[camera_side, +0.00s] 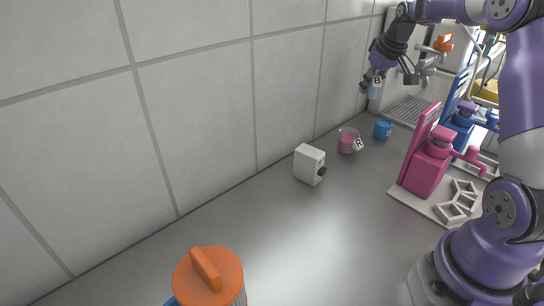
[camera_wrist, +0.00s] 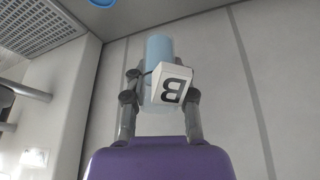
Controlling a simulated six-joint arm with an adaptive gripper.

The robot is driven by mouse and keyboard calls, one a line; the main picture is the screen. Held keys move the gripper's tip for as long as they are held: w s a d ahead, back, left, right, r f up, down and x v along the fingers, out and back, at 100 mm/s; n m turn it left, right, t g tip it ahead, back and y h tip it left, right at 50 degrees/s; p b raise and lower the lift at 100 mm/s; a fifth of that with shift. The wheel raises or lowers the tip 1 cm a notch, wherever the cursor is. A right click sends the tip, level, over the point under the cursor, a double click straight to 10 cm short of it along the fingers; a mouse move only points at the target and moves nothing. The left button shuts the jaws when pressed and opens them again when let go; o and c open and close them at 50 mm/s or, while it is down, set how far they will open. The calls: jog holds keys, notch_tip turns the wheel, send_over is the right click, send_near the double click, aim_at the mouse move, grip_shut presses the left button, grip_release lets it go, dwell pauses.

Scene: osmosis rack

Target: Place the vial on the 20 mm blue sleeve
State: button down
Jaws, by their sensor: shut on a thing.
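The vial (camera_side: 374,92) is clear with light blue contents and carries a white tag marked B. My gripper (camera_side: 376,80) is shut on it and holds it in the air near the tiled wall. In the wrist view the vial (camera_wrist: 159,47) sits between the two fingers of my gripper (camera_wrist: 161,92), and its B tag covers part of it. The blue sleeve (camera_side: 383,129) is a short blue cylinder standing on the counter, below the vial and apart from it. A blue rim at the top edge of the wrist view (camera_wrist: 102,2) appears to be the sleeve.
A clear vessel with pink contents (camera_side: 347,142) and an R tag stands left of the sleeve. A white box with a black knob (camera_side: 309,164), a pink stand (camera_side: 428,170), a blue stand (camera_side: 462,125) and an orange-lidded jug (camera_side: 208,278) are around. The middle counter is clear.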

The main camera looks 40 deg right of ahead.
send_over(381, 121)
notch_tip(381, 121, down, 5)
jog(key=shift+r, duration=0.1)
jog(key=shift+d+f, duration=0.1)
jog(key=shift+f, duration=1.95)
jog(key=shift+f, duration=0.1)
jog(key=c, duration=0.7)
grip_release()
